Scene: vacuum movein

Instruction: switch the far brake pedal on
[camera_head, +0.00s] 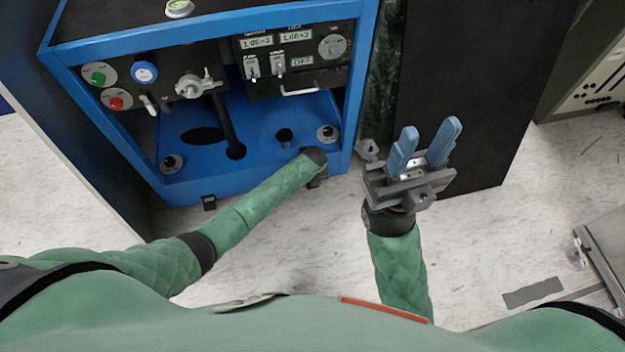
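The blue-framed vacuum cart (200,185) stands at the upper left. A small black foot or caster part (208,203) shows under its front left edge; I cannot make out a separate pedal or its state. The far side of the cart's underside is hidden. My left arm reaches to the cart's front right lower corner. Its dark wrist end (315,157) is there, and the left gripper's fingers are hidden below it, so their state and any contact are unclear. My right gripper (423,146) is open and empty, right of the cart, its two blue fingers apart.
The cart carries a panel with knobs and displays (290,55). A tall black panel (470,90) stands behind my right gripper. A grey metal object (605,255) lies at the right edge.

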